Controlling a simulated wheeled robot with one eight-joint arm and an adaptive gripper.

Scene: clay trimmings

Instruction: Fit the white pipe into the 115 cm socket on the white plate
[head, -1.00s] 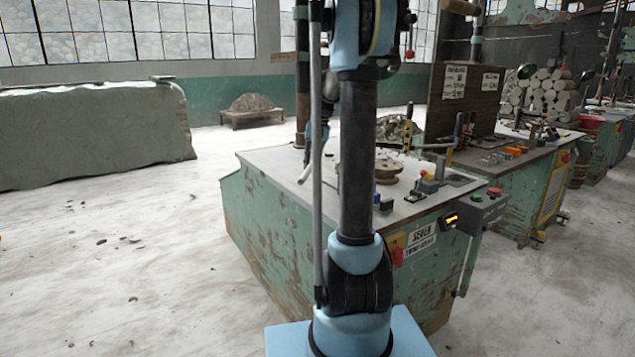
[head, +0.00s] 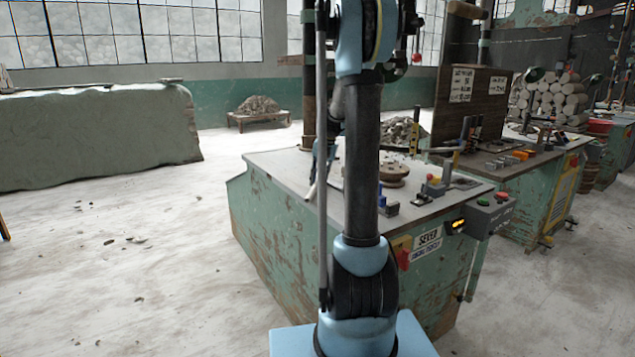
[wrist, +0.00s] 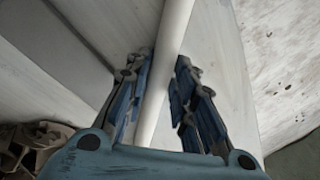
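The white pipe (wrist: 172,38) runs slantwise between the two blue fingers of my gripper (wrist: 163,62) in the wrist view. The fingers are close against it on both sides. In the head view a short, tilted length of the pipe (head: 312,187) shows below my gripper (head: 321,155), in front of the green bench's top. My own arm hides part of the gripper and pipe there. I cannot make out the white plate or the 115 cm socket in either view.
A worn green bench (head: 285,215) with a grey top carries a round wheel (head: 393,171), small blocks and a control box (head: 490,213). A dark board (head: 468,95) stands behind. The floor (head: 130,275) between is mostly clear.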

